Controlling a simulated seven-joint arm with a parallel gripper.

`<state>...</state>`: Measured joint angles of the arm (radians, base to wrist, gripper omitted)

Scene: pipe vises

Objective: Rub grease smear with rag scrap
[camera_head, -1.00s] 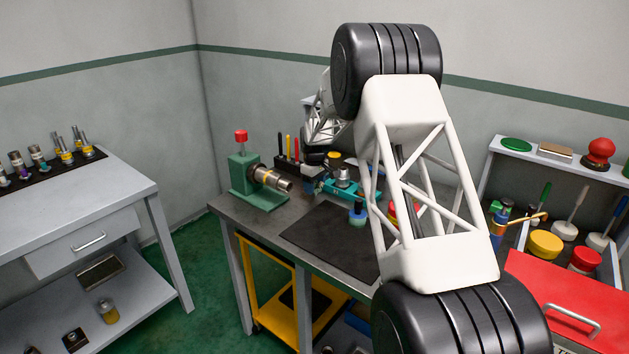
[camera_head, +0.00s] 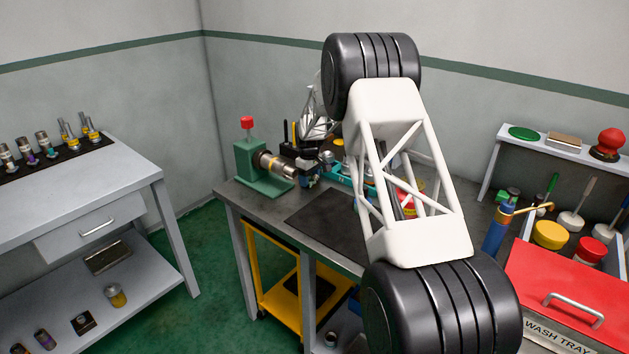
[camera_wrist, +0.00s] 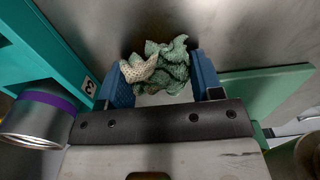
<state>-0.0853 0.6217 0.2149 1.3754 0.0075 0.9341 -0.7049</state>
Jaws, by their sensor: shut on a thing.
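My gripper (camera_wrist: 161,82) is shut on the rag scrap (camera_wrist: 170,68), a crumpled green cloth with a beige patch, held between the blue fingers in the wrist view. In the head view my gripper (camera_head: 308,178) is small, between the green vise (camera_head: 246,160) and the teal vise (camera_head: 345,176). The green vise holds a metal pipe (camera_head: 276,165). I cannot make out the grease smear in either view. Whether the rag touches the surface behind it is unclear.
A teal vise part marked 3 (camera_wrist: 88,86) and a purple-banded metal cylinder (camera_wrist: 42,117) are close on the left in the wrist view; a green plate (camera_wrist: 262,95) is close on the right. A dark mat (camera_head: 325,222) lies on the bench. A red wash tray (camera_head: 560,285) stands at right.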

